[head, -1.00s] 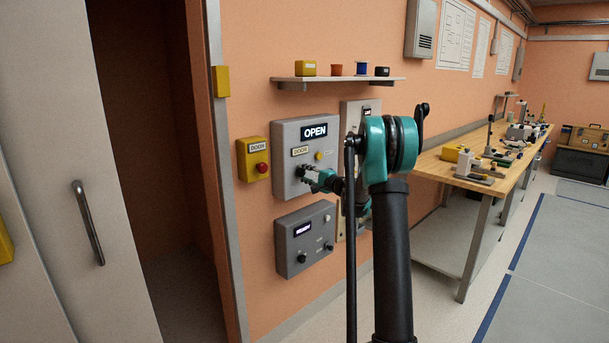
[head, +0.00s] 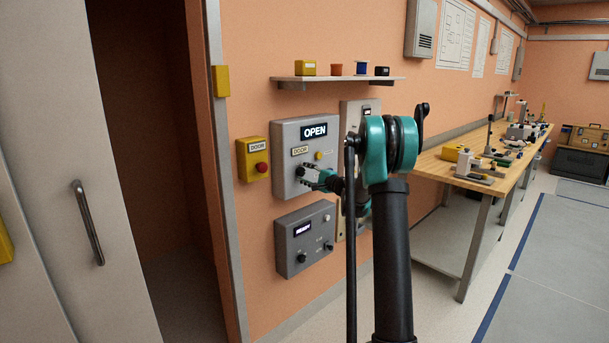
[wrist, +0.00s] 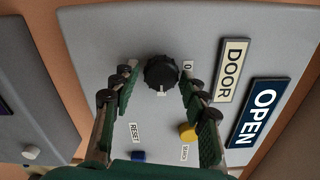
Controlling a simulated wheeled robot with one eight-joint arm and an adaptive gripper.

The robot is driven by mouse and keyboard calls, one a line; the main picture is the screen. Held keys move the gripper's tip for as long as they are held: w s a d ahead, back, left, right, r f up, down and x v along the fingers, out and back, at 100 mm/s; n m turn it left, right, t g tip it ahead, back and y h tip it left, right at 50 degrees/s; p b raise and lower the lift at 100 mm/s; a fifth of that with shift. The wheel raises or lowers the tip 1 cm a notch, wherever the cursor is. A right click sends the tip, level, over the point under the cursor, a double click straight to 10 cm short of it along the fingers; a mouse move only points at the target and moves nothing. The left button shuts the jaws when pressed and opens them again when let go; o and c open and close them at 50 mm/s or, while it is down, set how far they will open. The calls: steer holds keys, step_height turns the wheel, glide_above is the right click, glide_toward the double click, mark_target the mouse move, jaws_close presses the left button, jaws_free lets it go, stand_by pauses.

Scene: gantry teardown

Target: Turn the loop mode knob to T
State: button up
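My gripper (head: 303,171) is at the upper grey panel (head: 284,137), which carries a DOOR label and an OPEN display. In the wrist view my gripper (wrist: 159,82) is open, with one finger on each side of a black round knob (wrist: 161,72). Gaps show between the knob and both fingers. A small 0 mark sits right of the knob and another mark sits just below it. I see no loop mode label or T at this knob. A lower grey box (head: 287,232) has a lit display and a dark knob (head: 302,257); its small labels are unreadable.
A yellow DOOR box with a red button (head: 262,167) is left of the panel. A yellow button (wrist: 187,132) and a blue button (wrist: 138,156) sit near the fingers. A shelf (head: 338,81) hangs above, and a workbench (head: 440,166) stands at right.

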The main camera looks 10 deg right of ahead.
steer(key=shift+o, duration=0.3)
steer(key=v, duration=1.2)
steer(key=s+a+f+n+g+h, duration=0.1)
steer(key=s+a+f+n+g, duration=0.2)
steer(key=s, duration=0.5)
steer(key=s+a+f+n+g+h, duration=0.1)
steer(key=s+a+f+n+g, duration=0.1)
steer(key=s+a+f, duration=0.35)
steer(key=s+a+f+n+g+h, duration=0.1)
steer(key=s+a+n+g+h, duration=0.15)
steer(key=s, duration=0.75)
steer(key=s+d+f+n+g+h, duration=0.1)
steer(key=s+d+f+n+h, duration=0.1)
steer(key=s, duration=0.5)
steer(key=s+d+f+n+g+h, duration=0.1)
steer(key=s+d+f+n+h, duration=0.1)
steer(key=s+f, duration=0.3)
steer(key=s+d+f+n+g+h, duration=0.1)
steer(key=s+d+f+n+h, duration=0.1)
steer(key=s, duration=0.8)
step_height(320, 180, down, 2)
steer(key=shift+s+d+f, duration=0.2)
steer(key=shift+s+d, duration=0.15)
steer(key=shift+d, duration=0.45)
